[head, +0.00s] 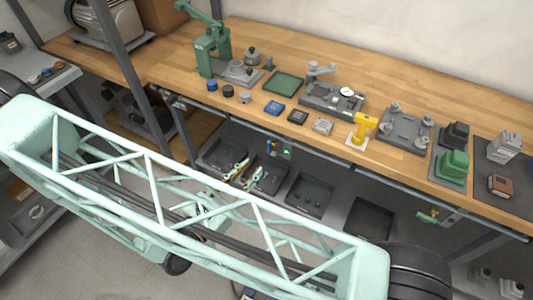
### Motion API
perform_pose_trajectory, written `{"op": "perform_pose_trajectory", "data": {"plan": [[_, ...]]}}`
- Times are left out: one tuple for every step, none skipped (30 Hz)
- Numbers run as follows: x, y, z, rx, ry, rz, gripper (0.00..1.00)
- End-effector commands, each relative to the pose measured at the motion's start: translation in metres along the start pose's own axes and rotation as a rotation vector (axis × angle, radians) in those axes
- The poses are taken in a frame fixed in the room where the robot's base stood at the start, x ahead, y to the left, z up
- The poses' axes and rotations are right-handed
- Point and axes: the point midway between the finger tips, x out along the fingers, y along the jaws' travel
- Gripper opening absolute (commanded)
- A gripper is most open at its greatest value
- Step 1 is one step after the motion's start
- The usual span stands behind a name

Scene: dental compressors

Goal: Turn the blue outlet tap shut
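The gripper is clear of the tap. My pale green truss arm crosses the foreground and hides part of the wrist.
A green-and-yellow fitting (428,216) is on the bench front at right. The wooden bench (210,102) carries a green press (211,50), a yellow tool (362,128), trays and small blocks. Grey bins (310,195) lie below the bench edge. A dark upright post (122,60) stands at left.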

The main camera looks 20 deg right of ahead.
Motion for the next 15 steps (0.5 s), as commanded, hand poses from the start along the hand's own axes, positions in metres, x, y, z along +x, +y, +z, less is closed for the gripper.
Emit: {"op": "perform_pose_trajectory", "data": {"plan": [[-0.003, 0.000, -0.010, -0.015, -0.003, 0.021, 0.22], [-0.004, 0.001, -0.015, -0.021, -0.004, 0.034, 0.22], [-0.006, 0.002, -0.021, -0.029, -0.005, 0.049, 0.22], [-0.007, 0.002, -0.024, -0.034, -0.007, 0.059, 0.22], [-0.008, 0.002, -0.028, -0.038, -0.008, 0.068, 0.22], [-0.009, 0.003, -0.032, -0.044, -0.009, 0.080, 0.22], [-0.011, 0.003, -0.035, -0.048, -0.010, 0.088, 0.22], [-0.011, 0.004, -0.037, -0.052, -0.010, 0.095, 0.22], [-0.013, 0.004, -0.040, -0.055, -0.010, 0.104, 0.22], [-0.013, 0.004, -0.042, -0.058, -0.011, 0.108, 0.22], [-0.013, 0.004, -0.043, -0.060, -0.011, 0.112, 0.22], [-0.014, 0.004, -0.044, -0.062, -0.011, 0.116, 0.22], [-0.014, 0.005, -0.045, -0.063, -0.012, 0.118, 0.22], [-0.014, 0.005, -0.045, -0.064, -0.012, 0.119, 0.22], [-0.014, 0.005, -0.046, -0.064, -0.012, 0.120, 0.22]]}}
